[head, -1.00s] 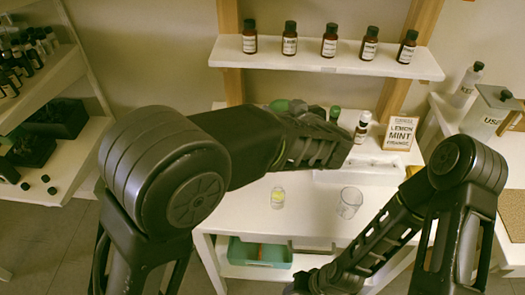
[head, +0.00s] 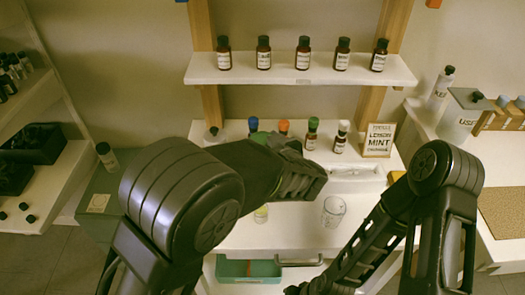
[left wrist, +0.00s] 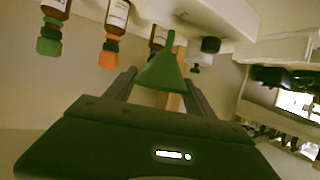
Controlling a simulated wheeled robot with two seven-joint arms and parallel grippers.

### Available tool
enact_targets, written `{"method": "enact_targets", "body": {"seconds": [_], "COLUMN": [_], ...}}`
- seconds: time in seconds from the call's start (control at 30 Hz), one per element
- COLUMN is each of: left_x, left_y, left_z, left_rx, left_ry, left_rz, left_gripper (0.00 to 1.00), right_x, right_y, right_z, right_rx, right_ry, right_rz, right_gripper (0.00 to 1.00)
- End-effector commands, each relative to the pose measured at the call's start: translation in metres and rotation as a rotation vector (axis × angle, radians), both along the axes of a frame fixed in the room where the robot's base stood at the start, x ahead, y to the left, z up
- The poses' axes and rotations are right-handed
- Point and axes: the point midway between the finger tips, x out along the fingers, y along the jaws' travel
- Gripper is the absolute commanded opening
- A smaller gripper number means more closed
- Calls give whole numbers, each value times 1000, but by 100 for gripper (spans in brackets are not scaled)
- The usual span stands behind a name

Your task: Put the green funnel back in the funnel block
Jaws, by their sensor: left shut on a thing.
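The green funnel (left wrist: 165,72) is held between the two fingers of my left gripper (left wrist: 160,82) in the left wrist view, its narrow stem pointing up in that picture. In the head view my left gripper (head: 312,180) is over the white table, left of a low white block (head: 356,186) that may be the funnel block.
Bottles with green, orange and white caps (head: 341,137) stand at the table's back, beside a lemon mint sign (head: 379,140). A shelf (head: 300,76) with several brown bottles hangs above.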

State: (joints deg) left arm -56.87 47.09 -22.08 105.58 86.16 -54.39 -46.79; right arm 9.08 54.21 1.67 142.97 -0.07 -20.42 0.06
Motion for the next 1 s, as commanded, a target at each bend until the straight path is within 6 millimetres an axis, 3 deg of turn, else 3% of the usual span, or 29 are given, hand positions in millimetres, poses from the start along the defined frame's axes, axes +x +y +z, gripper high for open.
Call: {"method": "enact_targets", "body": {"seconds": [0.13,0.4,0.93,0.97,1.0], "left_x": [0,0,0,0,0], "left_y": [0,0,0,0,0], "left_z": [-5,-37,-45,-45,-45], "left_rx": [1,1,1,0,0], "left_ry": [1,1,0,0,0], "left_rz": [1,-2,0,0,0], "left_gripper": [19,19,19,64,67], "right_x": [0,0,0,0,0], "right_y": [0,0,0,0,0], "right_z": [-1,-3,-5,-5,-4], "right_rx": [0,0,0,0,0], "right_ry": [0,0,0,0,0], "right_rz": [0,0,0,0,0], "right_gripper": [36,36,36,36,36]}}
